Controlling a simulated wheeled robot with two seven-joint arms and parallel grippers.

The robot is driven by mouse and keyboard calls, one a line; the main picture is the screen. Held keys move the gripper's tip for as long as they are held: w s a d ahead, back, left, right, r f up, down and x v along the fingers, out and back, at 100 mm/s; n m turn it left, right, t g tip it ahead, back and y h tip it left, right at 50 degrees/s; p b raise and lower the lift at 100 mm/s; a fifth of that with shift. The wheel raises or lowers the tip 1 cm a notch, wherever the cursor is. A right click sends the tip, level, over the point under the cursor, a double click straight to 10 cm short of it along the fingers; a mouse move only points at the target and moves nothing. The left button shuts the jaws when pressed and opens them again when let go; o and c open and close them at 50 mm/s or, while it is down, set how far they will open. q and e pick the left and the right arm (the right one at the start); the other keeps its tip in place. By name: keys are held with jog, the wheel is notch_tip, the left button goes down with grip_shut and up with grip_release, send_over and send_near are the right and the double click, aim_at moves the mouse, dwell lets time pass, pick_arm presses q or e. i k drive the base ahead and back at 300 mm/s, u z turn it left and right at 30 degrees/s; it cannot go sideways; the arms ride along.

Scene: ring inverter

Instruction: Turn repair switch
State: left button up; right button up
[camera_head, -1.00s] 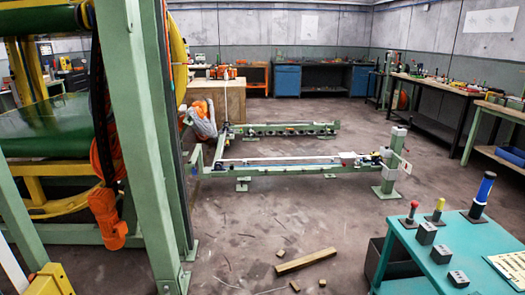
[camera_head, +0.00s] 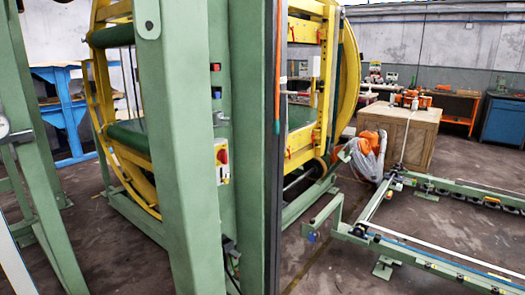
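A small switch box (camera_head: 222,172) with a red knob on a yellow plate is fixed to the green post, left of the middle of the head view. I cannot read any label on it, nor tell which way the knob is turned. Small red and blue buttons (camera_head: 216,82) sit higher on the same post. Neither of my grippers shows in the head view.
Thick green posts (camera_head: 188,130) stand close in front. Behind them is a large yellow ring frame (camera_head: 112,120). A low green rail frame (camera_head: 425,258) lies at right, with a wooden crate (camera_head: 398,135) beyond it. Some bare floor (camera_head: 300,262) shows between.

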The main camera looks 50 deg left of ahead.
aim_at(222, 155)
jog(key=i, duration=0.9)
jog(key=u, duration=4.3)
jog(key=i, duration=0.9)
jog(key=z, duration=1.7)
